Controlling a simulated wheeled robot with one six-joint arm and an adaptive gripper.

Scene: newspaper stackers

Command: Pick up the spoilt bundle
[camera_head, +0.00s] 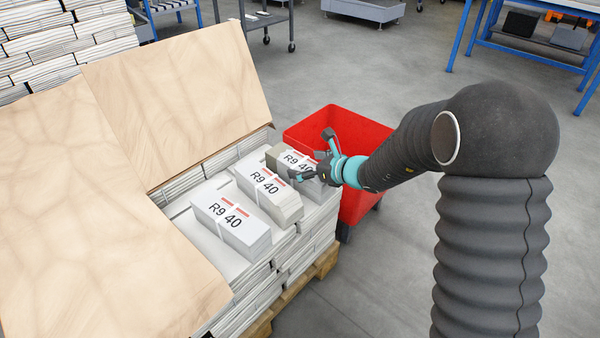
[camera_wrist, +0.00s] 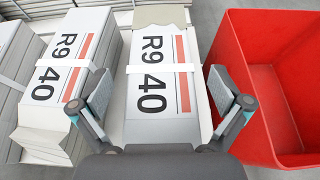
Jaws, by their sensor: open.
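Three strapped newspaper bundles marked "R9 40" lie in a row on the stack. The right bundle (camera_head: 274,157) has a grey-beige, duller body than the left bundle (camera_head: 232,222); the middle bundle (camera_head: 268,192) has a cream side. In the wrist view the right bundle (camera_wrist: 150,107) shows a beige far end beyond its white label, with a white strap across it. My gripper (camera_head: 311,155) is open at the right bundle. In the wrist view my gripper (camera_wrist: 160,95) has one finger at each long side of it. Contact cannot be told, and the finger tips' depth is unclear.
A red bin (camera_head: 365,132) stands on the floor right of the stack, and its inside (camera_wrist: 275,90) looks empty. The middle bundle (camera_wrist: 72,75) lies close left of my left finger. A pallet (camera_head: 325,262) sits underneath.

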